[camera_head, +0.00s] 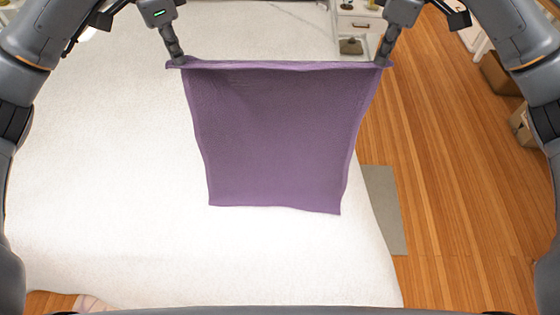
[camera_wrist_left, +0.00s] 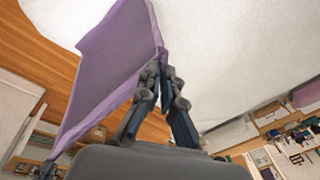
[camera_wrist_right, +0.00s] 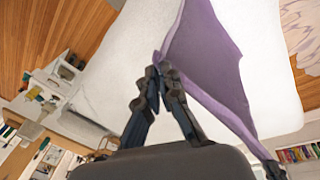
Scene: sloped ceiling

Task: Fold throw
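A purple throw (camera_head: 275,135) hangs spread out between my two grippers above the white bed (camera_head: 90,190). Its top edge is stretched nearly level, and its lower edge hangs toward the near side. My left gripper (camera_head: 180,62) is shut on the throw's top left corner, also seen in the left wrist view (camera_wrist_left: 162,68). My right gripper (camera_head: 381,62) is shut on the top right corner, and the right wrist view shows its fingertips (camera_wrist_right: 158,68) pinching the cloth. Whether the lower edge touches the bed I cannot tell.
Wooden floor (camera_head: 450,180) runs along the right of the bed, with a grey mat (camera_head: 384,205) beside it. A white drawer unit (camera_head: 358,22) stands at the back, and cardboard boxes (camera_head: 502,75) at the far right. The bed's left and front are clear.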

